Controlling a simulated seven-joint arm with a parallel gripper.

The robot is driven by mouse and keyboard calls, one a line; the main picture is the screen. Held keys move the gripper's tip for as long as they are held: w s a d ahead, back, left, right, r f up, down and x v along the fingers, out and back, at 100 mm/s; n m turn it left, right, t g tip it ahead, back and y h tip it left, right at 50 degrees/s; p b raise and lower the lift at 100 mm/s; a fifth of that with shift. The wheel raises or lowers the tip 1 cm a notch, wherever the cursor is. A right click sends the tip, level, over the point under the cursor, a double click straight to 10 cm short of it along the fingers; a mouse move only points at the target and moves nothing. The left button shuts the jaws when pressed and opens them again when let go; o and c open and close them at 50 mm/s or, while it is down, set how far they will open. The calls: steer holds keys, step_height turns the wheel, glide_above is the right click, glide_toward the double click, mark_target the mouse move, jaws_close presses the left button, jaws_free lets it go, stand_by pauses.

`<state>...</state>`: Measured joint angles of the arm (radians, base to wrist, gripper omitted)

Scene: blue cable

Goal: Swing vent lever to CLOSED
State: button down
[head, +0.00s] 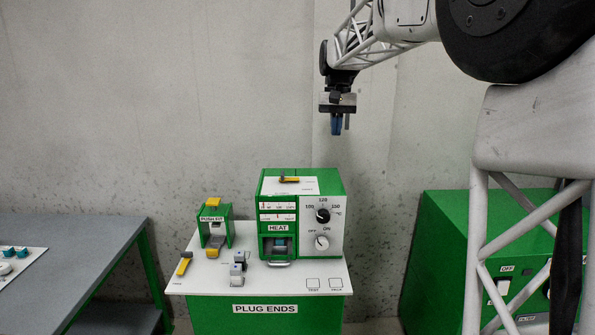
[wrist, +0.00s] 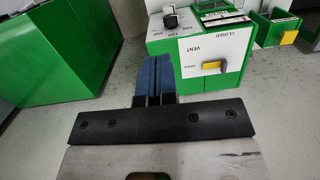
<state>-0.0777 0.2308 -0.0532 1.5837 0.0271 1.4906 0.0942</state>
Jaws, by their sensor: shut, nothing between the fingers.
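The vent lever (wrist: 212,67) is yellow with a grey end, on a white plate (wrist: 236,45) marked VENT, OPEN and CLOSED. In the wrist view its yellow end points left, toward the OPEN mark. The CLOSED mark is at the plate's far side. In the head view the lever (head: 290,179) lies on top of the green HEAT box (head: 331,183). My gripper (head: 336,131) hangs above and to the right of the box, apart from it. Its blue fingers (wrist: 153,78) are shut and empty, left of the lever in the wrist view.
A green PUSH FIT device (head: 214,226) and small grey parts (head: 238,268) stand on the white bench top (head: 203,280). A green cabinet (head: 440,235) stands at right, a grey table (head: 85,240) at left. Air above the box is clear.

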steer(key=w+a+f+g, duration=0.1)
steer(key=w+a, duration=0.1)
steer(key=w, duration=0.5)
steer(key=w+a+f, duration=0.2)
steer(key=w, duration=0.6)
steer(key=g, duration=0.2)
glide_above(298, 174)
steer(key=w, duration=0.4)
step_height(298, 174, down, 9)
steer(key=shift+s, duration=0.15)
steer(key=shift+f, duration=0.15)
steer(key=x, duration=1)
steer(key=shift+s, duration=2.05)
